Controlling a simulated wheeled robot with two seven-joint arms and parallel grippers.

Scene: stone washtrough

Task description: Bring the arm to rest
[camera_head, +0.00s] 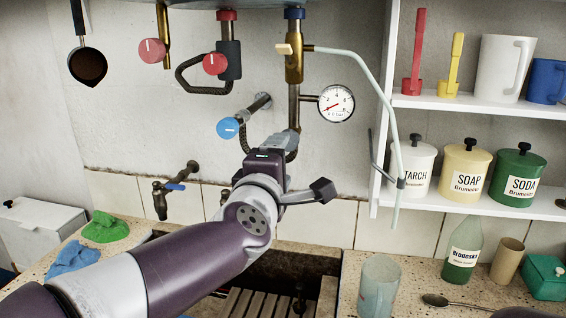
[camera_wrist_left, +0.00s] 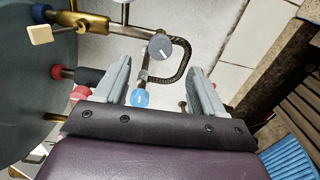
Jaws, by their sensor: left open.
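My left arm reaches in from the lower left in the head view. Its gripper (camera_head: 268,162) is raised in front of the wall pipes, over the back of the trough. The arm hides most of the fingers there. In the left wrist view the two grey fingers of the gripper (camera_wrist_left: 160,72) stand wide apart with nothing held between them. A blue knob (camera_wrist_left: 140,98) and a grey knob (camera_wrist_left: 160,47) show in the gap; I cannot tell how far off they are. My right gripper is out of view.
The stone trough (camera_head: 345,258) with wooden slats (camera_head: 250,304) lies below. A gauge (camera_head: 336,103), a blue wall knob (camera_head: 227,128) and a pale hose (camera_head: 362,72) are close to the arm.

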